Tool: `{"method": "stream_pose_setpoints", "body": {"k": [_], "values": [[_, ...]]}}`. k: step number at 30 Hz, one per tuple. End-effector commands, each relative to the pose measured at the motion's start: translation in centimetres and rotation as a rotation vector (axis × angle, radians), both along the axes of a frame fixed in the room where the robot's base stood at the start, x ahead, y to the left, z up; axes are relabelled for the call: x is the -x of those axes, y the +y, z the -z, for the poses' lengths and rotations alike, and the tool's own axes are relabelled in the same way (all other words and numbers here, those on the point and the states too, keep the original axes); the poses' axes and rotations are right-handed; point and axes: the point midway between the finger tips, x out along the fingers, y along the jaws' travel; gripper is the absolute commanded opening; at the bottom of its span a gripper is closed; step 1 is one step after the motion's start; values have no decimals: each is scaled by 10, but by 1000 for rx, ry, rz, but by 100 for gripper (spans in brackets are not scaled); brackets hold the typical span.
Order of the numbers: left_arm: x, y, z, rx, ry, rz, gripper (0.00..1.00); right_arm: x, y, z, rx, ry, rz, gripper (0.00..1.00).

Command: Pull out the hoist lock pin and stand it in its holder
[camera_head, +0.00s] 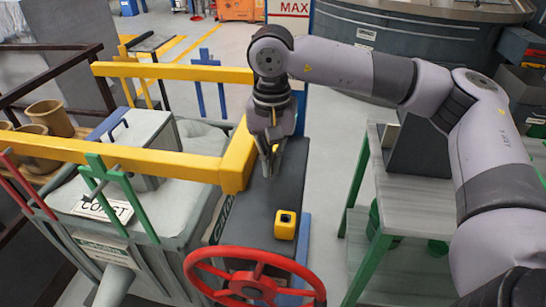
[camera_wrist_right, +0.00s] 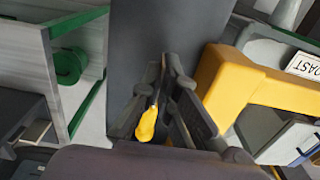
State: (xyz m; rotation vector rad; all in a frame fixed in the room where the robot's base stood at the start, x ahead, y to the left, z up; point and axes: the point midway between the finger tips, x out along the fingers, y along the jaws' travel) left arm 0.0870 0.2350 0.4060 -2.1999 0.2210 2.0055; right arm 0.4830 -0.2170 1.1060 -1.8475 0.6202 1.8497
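My right gripper (camera_head: 270,168) hangs over a dark panel (camera_head: 262,208), beside the end of a yellow rail. In the right wrist view its fingers (camera_wrist_right: 166,88) are close together around a yellow piece (camera_wrist_right: 146,124), which looks like the hoist lock pin's grip. Most of the piece is hidden by the fingers, and its lower part cannot be made out. A small yellow block with a dark opening (camera_head: 285,224), which looks like the pin holder, sits on the panel below and apart from the gripper. My left gripper is not in view.
A red handwheel (camera_head: 256,279) stands at the panel's near end. The yellow rail (camera_head: 180,162) runs left over a grey bin. A green-legged bench (camera_head: 400,210) stands to the right, with floor between it and the panel.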

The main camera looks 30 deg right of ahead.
Motion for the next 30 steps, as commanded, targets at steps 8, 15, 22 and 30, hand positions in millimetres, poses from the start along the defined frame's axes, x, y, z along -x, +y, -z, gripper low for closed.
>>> {"method": "stream_pose_setpoints", "body": {"k": [8,15,22,30], "values": [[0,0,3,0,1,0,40,9,7,0,0,-1,-2,0],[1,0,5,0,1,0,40,14,11,0,1,-1,-1,0],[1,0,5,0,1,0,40,15,11,0,1,-1,0,0],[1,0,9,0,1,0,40,24,18,1,1,1,-4,0]]}}
